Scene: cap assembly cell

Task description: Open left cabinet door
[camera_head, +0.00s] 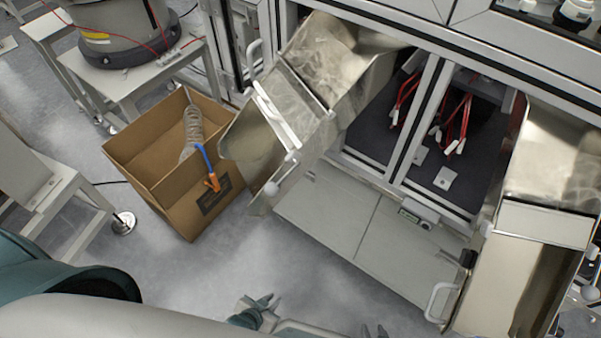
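The left cabinet door (250,146) stands swung out from the cabinet front. A long pale handle bar (276,116) runs along it. Behind it, the left side of the cabinet interior (374,128) is exposed, with red cables inside. My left gripper (256,304) is low in the picture, in front of the cabinet and well apart from the door. Its fingertips look parted, with nothing between them.
The right cabinet door (509,276) is also swung out, with a white handle (438,301). A cardboard box (153,175) with a coiled hose stands on the floor, close to the left door. Left of it are white tables (125,82). Grey floor (160,265) in front is clear.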

